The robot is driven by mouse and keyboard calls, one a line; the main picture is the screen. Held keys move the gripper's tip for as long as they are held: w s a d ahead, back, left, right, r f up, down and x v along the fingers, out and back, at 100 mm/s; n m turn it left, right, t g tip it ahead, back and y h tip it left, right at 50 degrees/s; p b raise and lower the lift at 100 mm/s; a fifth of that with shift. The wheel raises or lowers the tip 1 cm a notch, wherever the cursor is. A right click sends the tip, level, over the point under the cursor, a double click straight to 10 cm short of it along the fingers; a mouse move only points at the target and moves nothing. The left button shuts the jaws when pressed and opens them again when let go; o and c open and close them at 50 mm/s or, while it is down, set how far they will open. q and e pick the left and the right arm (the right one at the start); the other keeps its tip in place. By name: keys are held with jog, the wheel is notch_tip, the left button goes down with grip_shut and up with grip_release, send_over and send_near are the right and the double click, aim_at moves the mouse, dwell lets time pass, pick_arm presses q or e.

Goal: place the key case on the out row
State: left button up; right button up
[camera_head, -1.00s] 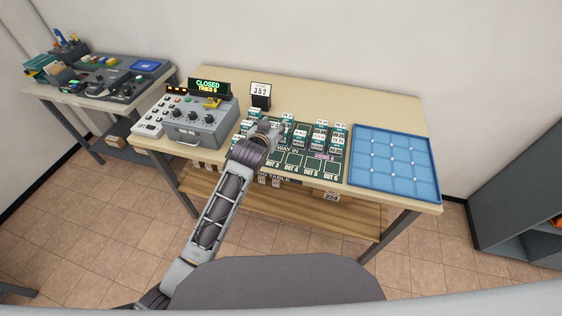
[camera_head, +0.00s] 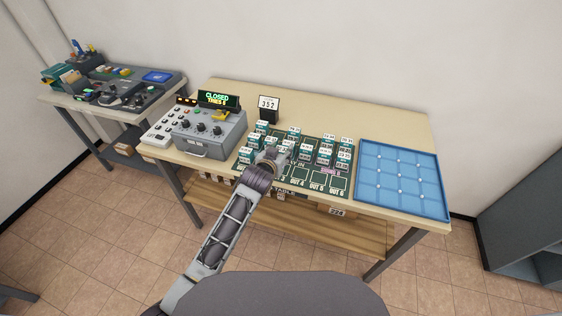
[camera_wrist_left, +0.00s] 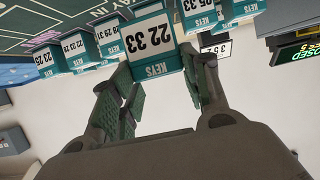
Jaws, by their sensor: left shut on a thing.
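My left gripper (camera_head: 276,157) is over the middle of the dark green mat (camera_head: 338,181) on the table. In the left wrist view its two fingers (camera_wrist_left: 158,85) are shut on a teal and white key case (camera_wrist_left: 150,42), whose label shows the digits 22 and 33 upside down. In the head view the gripper and nearby cases mostly hide it, and I cannot tell its height above the mat. The out row (camera_head: 317,186) runs along the mat's front edge; OUT 4, OUT 5 and OUT 6 show, and OUT 3 is partly covered by my arm. My right gripper is not in view.
Several other key cases (camera_head: 345,146) stand close around the gripper on the mat. A blue compartment tray (camera_head: 402,212) lies at right. A grey control box (camera_head: 210,138) with a sign reading CLOSED (camera_head: 218,99) stands at left. A 352 number stand (camera_head: 269,106) is behind the mat.

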pick_arm(q)
jog(key=shift+f, duration=0.55)
jog(key=shift+f, duration=1.9)
jog(key=shift+f, duration=0.15)
jog(key=o, duration=1.1)
jog(key=shift+c, duration=0.2)
jog(key=v, duration=1.2)
